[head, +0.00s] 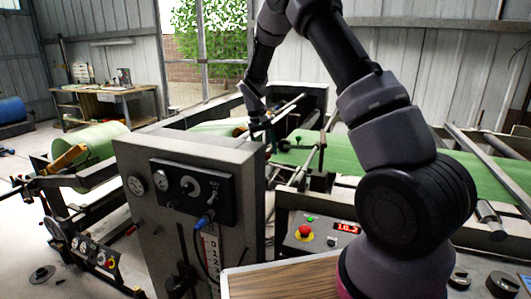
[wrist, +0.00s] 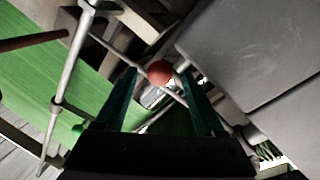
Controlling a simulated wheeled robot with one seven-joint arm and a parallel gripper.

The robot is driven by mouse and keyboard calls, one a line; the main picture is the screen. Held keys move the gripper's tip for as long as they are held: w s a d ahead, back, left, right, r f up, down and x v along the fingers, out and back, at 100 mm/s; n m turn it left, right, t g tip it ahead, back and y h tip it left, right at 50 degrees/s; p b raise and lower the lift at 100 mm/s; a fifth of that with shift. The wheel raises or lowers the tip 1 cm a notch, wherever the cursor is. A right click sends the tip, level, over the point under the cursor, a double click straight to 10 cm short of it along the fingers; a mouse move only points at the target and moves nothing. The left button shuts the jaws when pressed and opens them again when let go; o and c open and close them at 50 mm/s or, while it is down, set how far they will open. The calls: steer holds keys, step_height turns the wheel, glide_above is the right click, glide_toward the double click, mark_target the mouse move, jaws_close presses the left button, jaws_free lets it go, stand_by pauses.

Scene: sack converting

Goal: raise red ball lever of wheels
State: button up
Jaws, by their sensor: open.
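The red ball (wrist: 160,72) of the lever shows in the wrist view, on a thin rod between the two dark fingers of my gripper (wrist: 160,82). The fingers are apart, one on each side of the ball in the picture. I cannot tell whether they touch it or how far beyond the tips it is. In the head view my gripper (head: 262,126) reaches down behind the grey control cabinet (head: 137,212), over the machine. The red ball cannot be made out there. The wheels cannot be clearly told apart in either view.
A large grey panel (wrist: 255,55) fills the right of the wrist view, close to the right finger. A light metal bar (wrist: 62,88) crosses the left. Green sheet (head: 450,172) runs through the machine. A panel with a red button (head: 305,231) stands before it.

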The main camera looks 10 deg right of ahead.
steer(key=shift+d+f, duration=0.1)
steer(key=shift+f, duration=0.25)
jaws_close()
stand_by(1.2)
